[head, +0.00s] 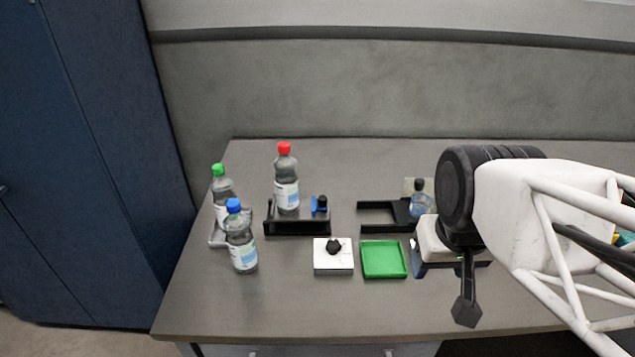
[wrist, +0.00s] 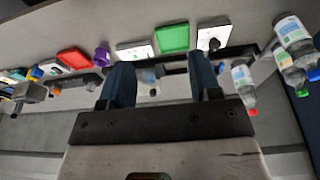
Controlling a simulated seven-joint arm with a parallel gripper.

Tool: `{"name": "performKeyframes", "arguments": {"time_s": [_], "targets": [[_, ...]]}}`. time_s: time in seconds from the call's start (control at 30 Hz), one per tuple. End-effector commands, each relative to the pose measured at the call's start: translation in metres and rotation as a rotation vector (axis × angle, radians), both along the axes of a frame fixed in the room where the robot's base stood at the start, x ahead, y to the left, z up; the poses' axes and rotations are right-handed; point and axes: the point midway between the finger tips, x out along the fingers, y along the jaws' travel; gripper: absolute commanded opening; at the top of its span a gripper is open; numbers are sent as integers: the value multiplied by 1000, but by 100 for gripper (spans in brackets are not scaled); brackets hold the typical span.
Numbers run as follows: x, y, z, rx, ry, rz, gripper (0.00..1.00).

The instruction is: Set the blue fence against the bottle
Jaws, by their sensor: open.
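The bottle with the red cap (head: 287,192) stands upright on a black holder (head: 297,229) in the head view. The small blue fence (head: 315,205), with a black knob beside it, is at the holder's right end. A narrow gap shows between fence and bottle. In the wrist view the red-capped bottle (wrist: 242,78) is right of the fingers; I cannot make out the fence clearly there. My gripper (wrist: 164,84) is open, with nothing between its dark fingers. In the head view it is at the right, well away from the fence, and partly hidden by my arm.
Blue-capped (head: 241,246) and green-capped (head: 222,188) bottles stand left of the holder. A white box with a black knob (head: 333,262) and a green tray (head: 384,260) lie in front. A black bracket (head: 376,206) is right of the holder. The table's front left is clear.

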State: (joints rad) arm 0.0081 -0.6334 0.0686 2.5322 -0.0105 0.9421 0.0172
Motion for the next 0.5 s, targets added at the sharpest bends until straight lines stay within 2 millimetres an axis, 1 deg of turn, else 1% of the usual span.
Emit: {"name": "performKeyframes", "arguments": {"time_s": [0.07,0.1,0.27,0.4,0.47,0.5], "targets": [[0,0,0,0,0,0,58],[0,0,0,0,0,0,56],[2,0,0,4,3,0,32],[10,3,0,24,16,1,10],[16,4,-1,37,26,4,1],[20,5,-2,50,34,4,0]]}}
